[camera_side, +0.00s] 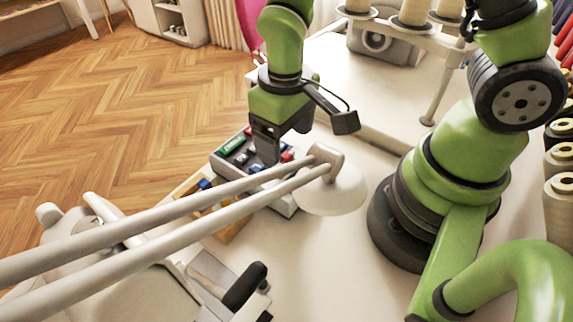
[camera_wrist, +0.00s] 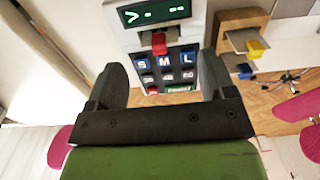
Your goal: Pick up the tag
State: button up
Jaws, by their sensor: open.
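A white machine (camera_wrist: 115,30) shows in the wrist view, with a dark green display (camera_wrist: 155,11) and dark keys marked S, M and L (camera_wrist: 165,62). A small red piece (camera_wrist: 159,43) sticks out below the display, in front of the keys; it may be the tag, but I cannot be sure. My gripper (camera_wrist: 161,70) is open and empty, its fingers framing the keys in this view. In the side view my gripper (camera_side: 266,155) points down over the machine (camera_side: 286,207); its fingertips are partly hidden behind a lamp arm.
A white lamp (camera_side: 330,193) with two long rods (camera_side: 170,222) crosses in front of the machine. A wooden holder (camera_wrist: 243,22) with a yellow piece (camera_wrist: 256,48) stands beside it. A sewing machine (camera_side: 110,285) is at the front left. White tabletop (camera_side: 330,255) is bare near my base.

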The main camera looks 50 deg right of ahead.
aim_at(287, 155)
jog(key=shift+s+f, duration=0.1)
jog(key=shift+f, duration=2.1)
jog(key=c, duration=1)
